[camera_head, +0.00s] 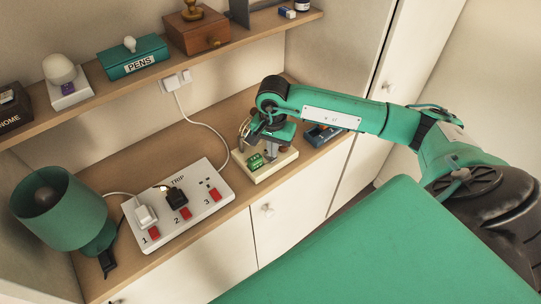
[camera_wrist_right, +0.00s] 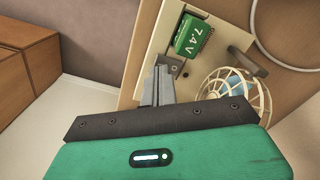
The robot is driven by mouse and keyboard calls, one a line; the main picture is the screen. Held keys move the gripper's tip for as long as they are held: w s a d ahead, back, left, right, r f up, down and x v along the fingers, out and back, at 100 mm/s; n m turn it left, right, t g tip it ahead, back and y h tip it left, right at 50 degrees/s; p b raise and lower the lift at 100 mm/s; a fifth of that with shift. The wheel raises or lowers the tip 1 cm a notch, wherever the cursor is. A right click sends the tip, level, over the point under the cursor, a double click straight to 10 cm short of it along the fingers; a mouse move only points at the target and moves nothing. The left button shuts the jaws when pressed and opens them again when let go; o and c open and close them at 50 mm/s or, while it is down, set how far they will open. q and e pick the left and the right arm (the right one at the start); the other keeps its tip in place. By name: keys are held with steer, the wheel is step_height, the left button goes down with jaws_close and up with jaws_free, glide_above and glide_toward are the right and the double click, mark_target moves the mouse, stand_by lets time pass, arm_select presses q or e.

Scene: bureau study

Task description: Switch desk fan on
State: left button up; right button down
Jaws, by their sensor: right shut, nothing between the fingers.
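The desk fan has a cream base (camera_head: 283,163) on the wooden desktop. A green block marked 7.4V (camera_wrist_right: 194,36) sits on that base, and it shows in the head view (camera_head: 255,161). The fan's round wire cage (camera_wrist_right: 236,106) with pale blue inside is at the right of the wrist view, beside my fingers. A small grey bar (camera_wrist_right: 240,56) sticks out near the green block. My right gripper (camera_head: 270,149) is over the base. In the wrist view its fingers (camera_wrist_right: 159,80) are together and empty, close to the base, left of the block; contact is unclear. My left gripper is out of view.
A white power strip (camera_head: 200,207) with red switches and plugs lies left of the fan. A green lamp (camera_head: 60,205) stands at far left. A blue item (camera_head: 325,136) lies beyond my right gripper. A shelf (camera_head: 160,66) runs above the desk.

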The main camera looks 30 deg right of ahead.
steer(key=shift+f+b, duration=1.05)
stand_by(0.9)
steer(key=shift+r, duration=0.15)
steer(key=shift+r+p, duration=0.35)
steer(key=shift+r, duration=0.2)
steer(key=shift+r+p, duration=0.9)
steer(key=shift+r, duration=2)
